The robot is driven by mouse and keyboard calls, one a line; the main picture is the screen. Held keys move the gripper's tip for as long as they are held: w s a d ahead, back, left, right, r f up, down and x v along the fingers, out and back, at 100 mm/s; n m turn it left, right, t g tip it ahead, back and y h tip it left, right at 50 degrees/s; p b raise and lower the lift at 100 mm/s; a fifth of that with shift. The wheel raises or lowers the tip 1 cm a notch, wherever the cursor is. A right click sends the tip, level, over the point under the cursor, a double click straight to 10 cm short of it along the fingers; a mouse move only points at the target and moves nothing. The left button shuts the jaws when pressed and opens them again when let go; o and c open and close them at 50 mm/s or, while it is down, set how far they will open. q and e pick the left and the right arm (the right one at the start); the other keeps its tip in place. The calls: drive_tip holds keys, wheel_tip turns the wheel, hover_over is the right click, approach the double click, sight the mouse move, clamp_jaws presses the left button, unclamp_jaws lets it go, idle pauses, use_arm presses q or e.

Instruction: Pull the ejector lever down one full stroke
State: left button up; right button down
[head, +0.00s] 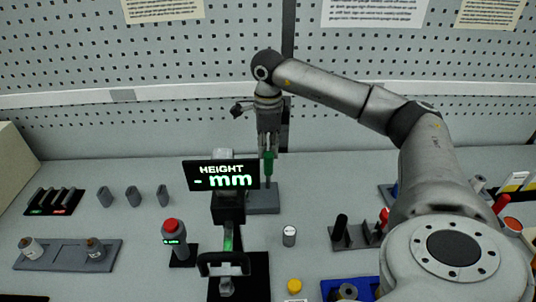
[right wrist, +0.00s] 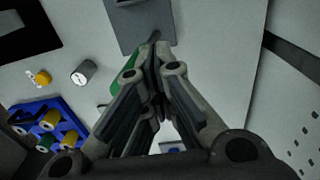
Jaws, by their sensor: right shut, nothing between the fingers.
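A green-gripped rod (head: 268,163), which looks like the ejector lever, stands roughly upright over a grey block (head: 263,202) behind the height display. My right gripper (head: 268,148) is shut and empty, pointing down at the rod's top. In the right wrist view the closed fingers (right wrist: 153,55) show with a green part (right wrist: 108,92) partly hidden beside them. I cannot tell whether the fingers touch it. The grey block also shows in the right wrist view (right wrist: 138,22). My left gripper is not in view.
The black display (head: 221,175) reading "HEIGHT - mm" stands in front, with a black handle (head: 223,260) below it. A red-topped button (head: 172,232) is to the left. A grey cylinder (head: 289,236), a yellow piece (head: 294,286) and a blue tray (head: 329,287) lie right. A perforated wall (head: 180,60) is behind.

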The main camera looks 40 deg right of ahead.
drive_tip(key=shift+w+d, duration=0.15)
drive_tip(key=shift+w, duration=0.1)
drive_tip(key=shift+w+d, duration=0.25)
drive_tip(key=shift+w+d+f, duration=0.1)
drive_tip(key=shift+w+d, duration=0.1)
drive_tip(key=shift+w, duration=0.05)
drive_tip(key=shift+w+d+f, duration=0.15)
drive_tip(key=shift+w+d, duration=0.2)
drive_tip(key=shift+w, duration=0.05)
drive_tip(key=shift+w+d, duration=0.1)
wheel_tip(320, 180, up, 9)
drive_tip(key=p, duration=0.8)
drive_tip(key=shift+w+d, duration=0.3)
drive_tip(key=shift+w, duration=0.05)
